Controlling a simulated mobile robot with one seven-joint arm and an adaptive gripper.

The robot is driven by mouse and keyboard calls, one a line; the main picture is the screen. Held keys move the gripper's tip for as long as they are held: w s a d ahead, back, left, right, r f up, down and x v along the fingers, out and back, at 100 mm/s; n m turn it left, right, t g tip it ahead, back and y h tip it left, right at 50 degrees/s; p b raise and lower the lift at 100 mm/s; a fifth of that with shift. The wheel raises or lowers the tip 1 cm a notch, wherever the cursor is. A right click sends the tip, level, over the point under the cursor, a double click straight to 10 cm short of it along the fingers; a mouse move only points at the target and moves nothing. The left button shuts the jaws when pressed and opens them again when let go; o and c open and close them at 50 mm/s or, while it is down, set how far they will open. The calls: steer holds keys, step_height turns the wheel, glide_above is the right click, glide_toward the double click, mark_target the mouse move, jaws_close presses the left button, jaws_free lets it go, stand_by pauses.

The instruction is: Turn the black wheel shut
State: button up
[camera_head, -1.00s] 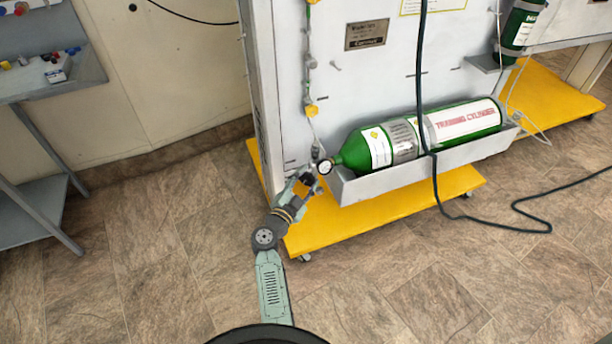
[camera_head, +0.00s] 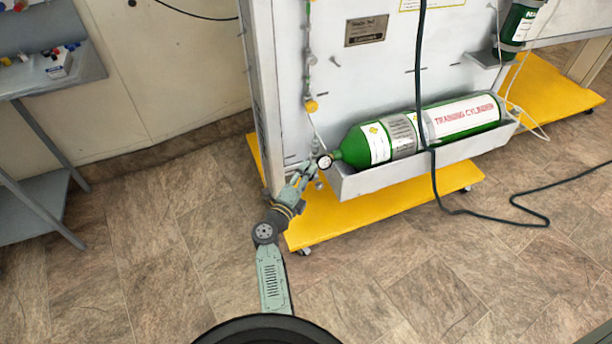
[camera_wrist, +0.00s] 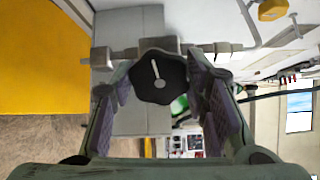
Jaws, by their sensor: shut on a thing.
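The black wheel (camera_wrist: 158,78) shows in the wrist view as a dark lobed knob with a pale pointer line on its face. My gripper (camera_wrist: 163,92) is shut on the wheel, with one ribbed finger on each side of it. In the head view my gripper (camera_head: 310,172) is at the valve end of the green training cylinder (camera_head: 440,128). A round gauge (camera_head: 325,162) sits at that valve end. The wheel itself is hidden behind my gripper in the head view.
The cylinder lies in a grey tray (camera_head: 400,176) on a white panel (camera_head: 350,85) above a yellow base (camera_head: 375,217). A dark hose (camera_head: 428,130) hangs across the cylinder to the floor. A grey side table (camera_head: 60,85) stands at left. Open floor lies in front.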

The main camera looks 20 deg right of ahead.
steer(key=m+b, duration=0.1)
steer(key=m, duration=0.3)
steer(key=shift+f+m, duration=0.15)
steer(key=shift+m, duration=0.25)
steer(key=m+b, duration=0.1)
steer(key=m, duration=0.2)
steer(key=shift+m+b, duration=0.3)
steer(key=shift+b, duration=0.1)
steer(key=m+b, duration=0.2)
steer(key=m, duration=0.2)
steer(key=shift+m+b, duration=1.25)
steer(key=shift+m, duration=0.95)
steer(key=o, duration=1.2)
steer(key=shift+c, duration=0.2)
steer(key=shift+a, duration=0.15)
steer(key=v, duration=1.2)
